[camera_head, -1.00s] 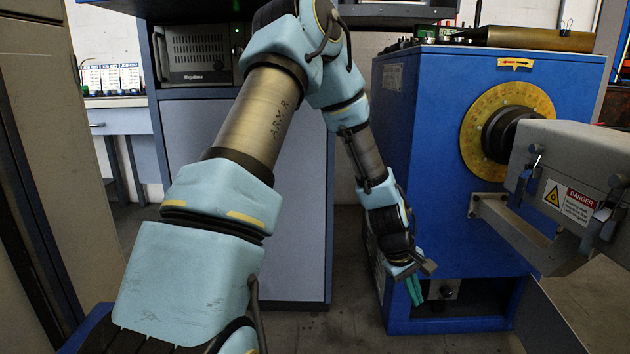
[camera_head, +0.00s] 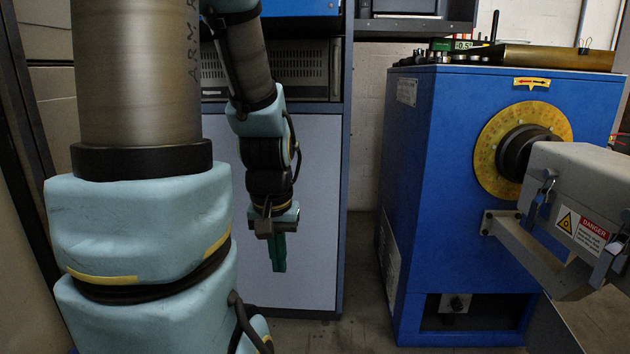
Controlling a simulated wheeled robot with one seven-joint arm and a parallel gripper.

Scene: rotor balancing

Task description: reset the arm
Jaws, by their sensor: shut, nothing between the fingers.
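My arm stands at the left of the view, with light blue joint covers and a metal tube. It rises out of the top of the picture and comes down again to my gripper (camera_head: 278,262). My gripper points downward, with green fingers close together, shut and empty. It hangs in front of the grey door panel of the cabinet (camera_head: 318,185) and is apart from the blue machine.
The blue balancing machine (camera_head: 420,190) stands at the right, with a yellow dial (camera_head: 487,150) and a grey guard with a danger label (camera_head: 580,180) jutting forward. A floor gap (camera_head: 362,270) separates cabinet and machine.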

